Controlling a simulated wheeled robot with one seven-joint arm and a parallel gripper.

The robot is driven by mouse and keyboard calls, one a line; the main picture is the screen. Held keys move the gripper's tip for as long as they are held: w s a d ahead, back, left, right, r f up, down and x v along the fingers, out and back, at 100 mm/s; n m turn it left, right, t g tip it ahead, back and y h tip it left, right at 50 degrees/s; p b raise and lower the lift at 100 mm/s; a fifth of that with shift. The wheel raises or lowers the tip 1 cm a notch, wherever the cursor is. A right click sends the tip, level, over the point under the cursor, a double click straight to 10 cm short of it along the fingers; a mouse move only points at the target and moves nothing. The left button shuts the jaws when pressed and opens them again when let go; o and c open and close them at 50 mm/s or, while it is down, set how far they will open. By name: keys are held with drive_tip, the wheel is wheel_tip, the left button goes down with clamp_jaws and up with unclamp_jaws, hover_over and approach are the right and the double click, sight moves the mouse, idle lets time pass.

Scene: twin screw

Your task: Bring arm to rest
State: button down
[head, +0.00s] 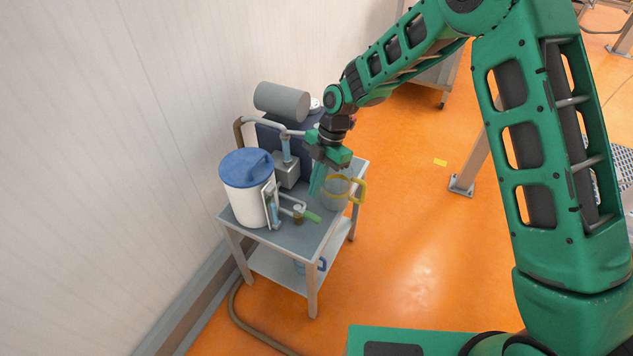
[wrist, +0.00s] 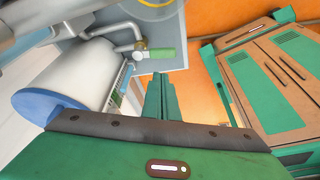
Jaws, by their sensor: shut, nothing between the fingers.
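My arm is green and reaches from the right of the head view over a small grey table. My gripper (head: 316,182) is shut and empty, pointing down above the table near its right side. In the wrist view my gripper (wrist: 160,90) shows its green fingers together. Just right of it in the head view is a clear jug with a yellow handle (head: 360,190); I cannot tell whether they touch.
The table (head: 310,240) carries a white canister with a blue lid (head: 246,168), a valve with a green handle (head: 311,216) and a grey cylinder (head: 282,101). A wall stands left. Orange floor (head: 420,240) is clear to the right; a post (head: 470,165) stands beyond.

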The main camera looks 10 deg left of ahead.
drive_tip(key=s+d+r+m+t+h, duration=0.1)
drive_tip(key=d+r+m, duration=0.45)
drive_tip(key=d, duration=0.55)
drive_tip(key=s+d+r+m, duration=0.2)
drive_tip(key=d+r+m, duration=0.35)
drive_tip(key=d, duration=0.45)
drive_tip(key=s+d+r+m+t+h, duration=0.1)
drive_tip(key=d+r+m, duration=0.5)
drive_tip(key=d, duration=0.5)
drive_tip(key=s+d+r+m, duration=0.2)
drive_tip(key=s+d+m, duration=0.5)
drive_tip(key=s, duration=0.5)
drive_tip(key=s+d+r+m, duration=0.3)
drive_tip(key=s+d+m, duration=0.5)
drive_tip(key=s, duration=0.5)
drive_tip(key=shift+s+r+m+t, duration=0.15)
drive_tip(key=shift+m+t, duration=0.25)
drive_tip(key=shift+m, duration=0.7)
drive_tip(key=shift+d, duration=0.15)
